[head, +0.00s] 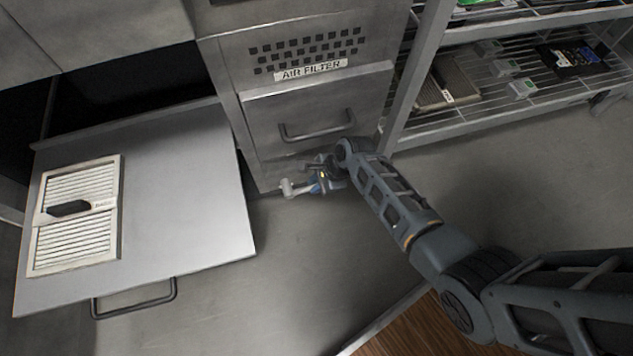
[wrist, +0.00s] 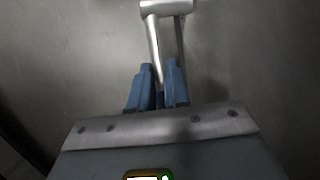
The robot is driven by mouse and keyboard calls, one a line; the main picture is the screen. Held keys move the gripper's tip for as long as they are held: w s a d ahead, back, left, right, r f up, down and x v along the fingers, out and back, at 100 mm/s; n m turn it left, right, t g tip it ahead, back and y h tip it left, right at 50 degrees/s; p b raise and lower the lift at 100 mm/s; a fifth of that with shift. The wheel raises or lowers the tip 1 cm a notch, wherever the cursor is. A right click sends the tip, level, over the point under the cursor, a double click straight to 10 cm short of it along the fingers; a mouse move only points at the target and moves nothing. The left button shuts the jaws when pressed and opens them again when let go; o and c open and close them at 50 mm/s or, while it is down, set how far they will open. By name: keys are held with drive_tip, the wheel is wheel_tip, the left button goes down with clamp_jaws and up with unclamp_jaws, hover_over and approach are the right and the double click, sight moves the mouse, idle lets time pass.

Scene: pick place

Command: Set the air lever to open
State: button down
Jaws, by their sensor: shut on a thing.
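The air lever (head: 289,188) is a pale grey metal handle low at the foot of the air filter cabinet (head: 252,163). In the wrist view the lever (wrist: 166,8) shows as a thick silver crossbar with a thinner shaft running down between my fingers. My gripper (head: 315,187) is at the lever, with its blue fingers shut on the shaft. In the wrist view the blue fingertips of my gripper (wrist: 161,72) are close together around the shaft. The lever's mount is hidden by my gripper and wrist.
A pulled-out drawer (head: 190,210) at left has a handle and carries a white louvred filter panel (head: 75,248). The cabinet's upper front has a drawer handle (head: 318,128) and an AIR FILTER label. Wire shelving (head: 520,110) stands at right. The grey floor between is clear.

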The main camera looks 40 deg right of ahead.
drive_tip(key=shift+a+r+g+h+p, duration=0.25)
drive_tip(key=shift+r+h+p, duration=0.3)
drive_tip(key=shift+p, duration=0.6)
drive_tip(key=shift+d+f, duration=0.1)
drive_tip(key=c, duration=1.1)
unclamp_jaws()
drive_tip(key=shift+s+r+p, duration=0.1)
drive_tip(key=shift+r+p, duration=0.5)
drive_tip(key=shift+r, duration=0.05)
drive_tip(key=s+d+p, duration=0.3)
drive_tip(key=s+d, duration=0.4)
drive_tip(key=s, duration=0.2)
drive_tip(key=shift+s+d, duration=0.25)
drive_tip(key=shift+s, duration=0.05)
drive_tip(key=shift+f, duration=0.1)
